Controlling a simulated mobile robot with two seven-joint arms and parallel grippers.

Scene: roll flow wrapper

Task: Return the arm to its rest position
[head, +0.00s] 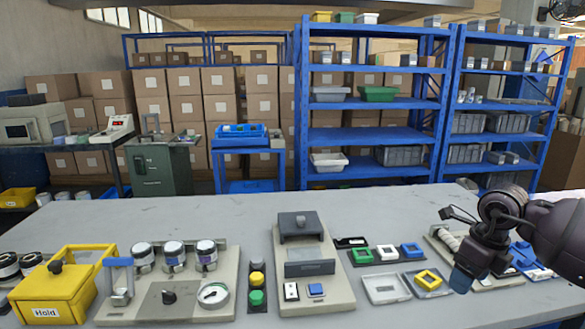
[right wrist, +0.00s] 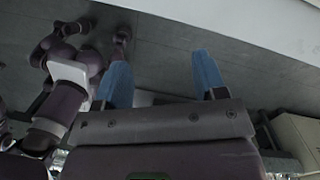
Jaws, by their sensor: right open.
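My right arm comes in from the right edge of the head view. Its right gripper (head: 462,280) hangs over the right part of the grey table (head: 390,210), with blue fingers pointing down. In the right wrist view the two blue fingers of this gripper (right wrist: 163,76) stand well apart with nothing between them. That view shows dark floor, a pale edge and parts of my own body beyond the fingers. My left gripper is in neither view.
Below and beside my right arm lie a beige device (head: 440,240) and blue-white parts (head: 528,256). Left of it are small trays (head: 385,288), a wrapper-like machine (head: 310,275), a button stack (head: 256,280) and a yellow box (head: 50,292). The table's back strip is clear.

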